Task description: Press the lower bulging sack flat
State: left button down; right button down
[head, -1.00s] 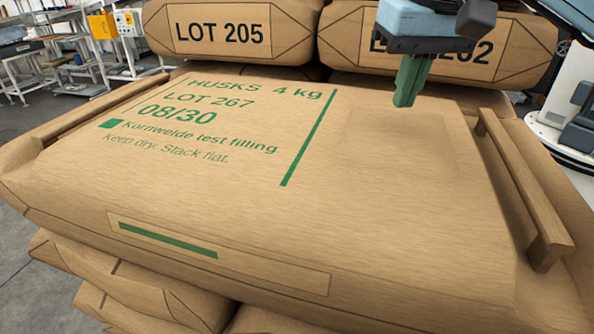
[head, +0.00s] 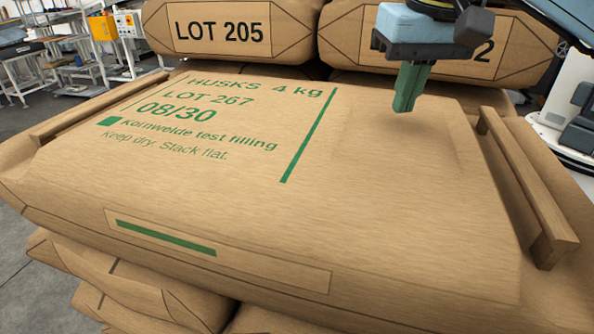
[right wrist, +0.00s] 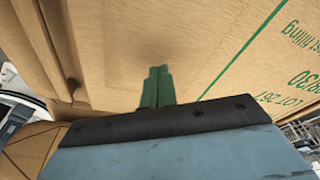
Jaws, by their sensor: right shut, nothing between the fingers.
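A broad tan sack (head: 300,210) with green print "HUSKS 4 kg LOT 267" lies in front of me in the head view, below the level of the sacks behind it. Its top has a soft-edged raised or dented patch right of the green line; I cannot tell which. My right gripper (head: 405,108) is shut and empty, its green fingers pointing down over the far right part of this sack. In the right wrist view the fingers (right wrist: 157,72) show together against the sack (right wrist: 205,45), near a dark smudge of shade. Whether the tips touch is unclear. My left gripper is not visible.
Wooden bars flank the sack at left (head: 95,108) and right (head: 525,190). Behind stand a LOT 205 sack (head: 290,40) and another labelled sack (head: 535,45), partly hidden by my gripper. More sacks (head: 130,275) lie underneath. Floor (head: 30,285) shows at left.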

aim_at(400, 124)
jog(key=shift+f+b, duration=0.95)
jog(key=shift+f, duration=0.7)
jog(key=shift+s+f, duration=0.1)
jog(key=shift+f, duration=0.05)
dwell(0.9)
notch_tip(400, 124, up, 10)
jog(key=p, duration=0.8)
jog(key=shift+f, duration=0.25)
